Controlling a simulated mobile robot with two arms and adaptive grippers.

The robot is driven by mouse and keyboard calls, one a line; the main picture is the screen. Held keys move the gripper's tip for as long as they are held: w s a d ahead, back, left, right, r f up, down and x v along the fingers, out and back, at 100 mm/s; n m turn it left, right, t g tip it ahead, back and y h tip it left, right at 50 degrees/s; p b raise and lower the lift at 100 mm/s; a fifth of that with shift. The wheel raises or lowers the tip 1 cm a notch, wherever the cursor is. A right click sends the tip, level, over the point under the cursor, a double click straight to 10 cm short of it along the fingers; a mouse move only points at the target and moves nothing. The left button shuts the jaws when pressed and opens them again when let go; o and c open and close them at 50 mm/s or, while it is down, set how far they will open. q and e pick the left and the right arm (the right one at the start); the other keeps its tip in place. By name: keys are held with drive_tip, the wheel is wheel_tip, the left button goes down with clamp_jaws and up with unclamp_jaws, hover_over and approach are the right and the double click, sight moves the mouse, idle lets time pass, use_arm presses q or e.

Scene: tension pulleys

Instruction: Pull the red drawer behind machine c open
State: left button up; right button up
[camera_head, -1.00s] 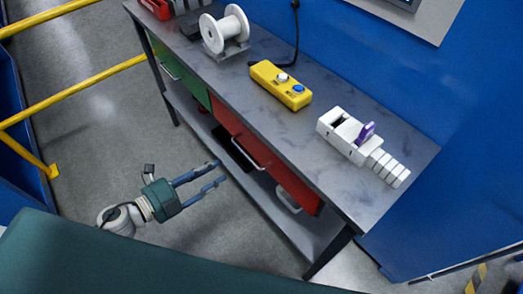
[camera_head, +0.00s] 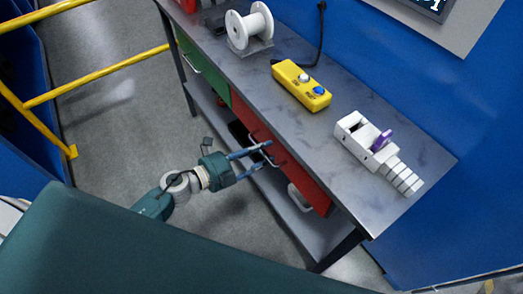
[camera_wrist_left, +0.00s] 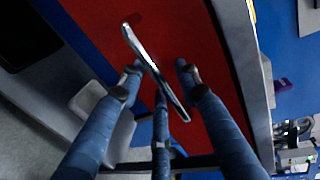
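The red drawer (camera_head: 303,183) sits under the grey workbench top, and its front looks flush with the bench. Its metal handle (camera_wrist_left: 141,54) runs diagonally across the red front in the left wrist view. My left gripper (camera_head: 268,155) is at the handle in the head view. In the left wrist view its blue fingers (camera_wrist_left: 160,75) are spread on both sides of the handle, with a gap between them. I cannot tell whether any finger touches the handle. My right gripper is not in view.
The green drawer (camera_head: 203,68) is to the left of the red one. On the bench top (camera_head: 377,112) are a white spool (camera_head: 250,25), a yellow button box (camera_head: 301,86) and a white device with a purple lever (camera_head: 382,140). Yellow rails (camera_head: 100,75) stand at the left.

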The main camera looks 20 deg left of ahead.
use_arm(q)
drive_tip(key=shift+c, duration=0.5)
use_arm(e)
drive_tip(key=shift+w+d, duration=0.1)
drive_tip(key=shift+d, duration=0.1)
use_arm(q)
clamp_jaws()
drive_tip(key=shift+s+a, duration=0.4)
drive_tip(key=f+v, duration=0.2)
drive_tip(key=v, duration=0.7)
drive_tip(key=f+v, duration=0.2)
drive_tip(key=v, duration=0.8)
drive_tip(key=shift+s+a, duration=0.35)
drive_tip(key=shift+s, duration=0.2)
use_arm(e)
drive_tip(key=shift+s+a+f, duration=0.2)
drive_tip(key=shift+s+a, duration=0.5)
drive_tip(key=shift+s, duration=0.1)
use_arm(q)
drive_tip(key=shift+o, duration=0.5)
unclamp_jaws()
